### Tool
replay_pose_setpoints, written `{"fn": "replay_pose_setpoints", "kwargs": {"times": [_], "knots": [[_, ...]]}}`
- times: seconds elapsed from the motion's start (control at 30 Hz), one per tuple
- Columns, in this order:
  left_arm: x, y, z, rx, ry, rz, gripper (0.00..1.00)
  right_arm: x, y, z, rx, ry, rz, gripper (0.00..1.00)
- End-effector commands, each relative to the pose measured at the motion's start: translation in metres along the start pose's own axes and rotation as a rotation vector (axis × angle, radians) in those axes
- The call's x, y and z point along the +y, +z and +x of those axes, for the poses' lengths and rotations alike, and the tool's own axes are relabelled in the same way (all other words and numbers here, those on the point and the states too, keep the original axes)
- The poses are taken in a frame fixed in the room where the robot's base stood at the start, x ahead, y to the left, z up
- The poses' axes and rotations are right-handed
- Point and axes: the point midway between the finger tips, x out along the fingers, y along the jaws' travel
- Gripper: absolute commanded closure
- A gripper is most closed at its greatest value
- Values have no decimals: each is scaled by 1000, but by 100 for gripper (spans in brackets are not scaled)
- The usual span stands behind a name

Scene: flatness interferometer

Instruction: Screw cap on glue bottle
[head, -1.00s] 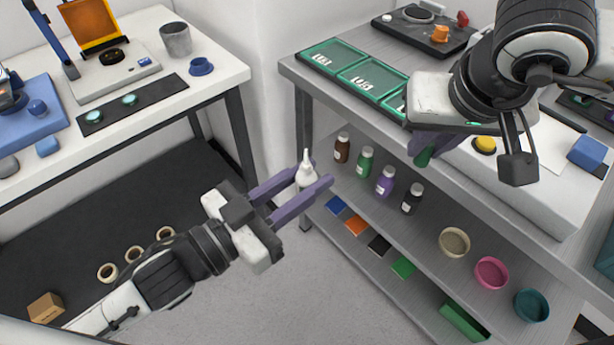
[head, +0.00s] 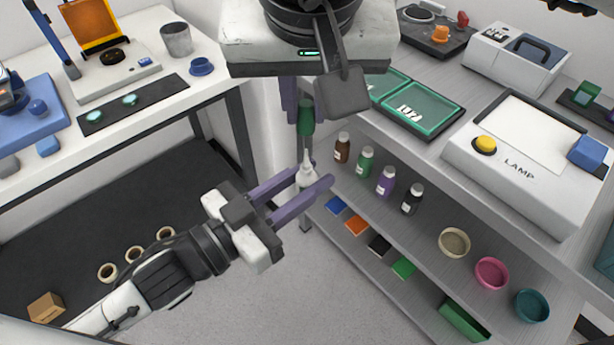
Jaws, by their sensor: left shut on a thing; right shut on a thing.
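The white glue bottle (head: 306,176) with its pointed nozzle is upright between the purple fingers of my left gripper (head: 299,194), which is shut on it over the gap between the tables. My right gripper (head: 304,108) points down directly above it and is shut on a dark green cap (head: 305,118). The cap is at the top of the bottle's nozzle, roughly in line with it. I cannot tell whether the nozzle tip is touching the cap or inside it. The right gripper's body hides part of its fingers.
On the right bench are green trays (head: 421,107), a white lamp box (head: 531,160) and a white case (head: 515,57). Small bottles (head: 387,182) and bowls (head: 454,242) stand on the shelf below. The left table (head: 215,77) carries instruments. The floor below the grippers is clear.

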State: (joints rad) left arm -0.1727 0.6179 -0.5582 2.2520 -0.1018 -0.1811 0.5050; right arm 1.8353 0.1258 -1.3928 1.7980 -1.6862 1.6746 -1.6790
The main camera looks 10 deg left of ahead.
Motion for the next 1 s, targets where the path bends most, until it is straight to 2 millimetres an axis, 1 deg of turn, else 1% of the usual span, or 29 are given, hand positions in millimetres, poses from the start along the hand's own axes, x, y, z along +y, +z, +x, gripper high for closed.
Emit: {"fn": "replay_pose_setpoints", "kwargs": {"times": [0.23, 0.5, 0.6, 1.0], "knots": [[0, 0, 0, 1, 0, 0, 100, 0, 3, 8, 0, 0, -1, 100], [0, 0, 0, 1, 0, 0, 100, 1, 14, 31, -3, 1, -1, 100], [0, 0, 0, 1, 0, 0, 100, 0, 16, 36, 0, -1, -1, 100], [0, 0, 0, 1, 0, 0, 100, 1, 18, 35, 1, 4, -1, 100]]}}
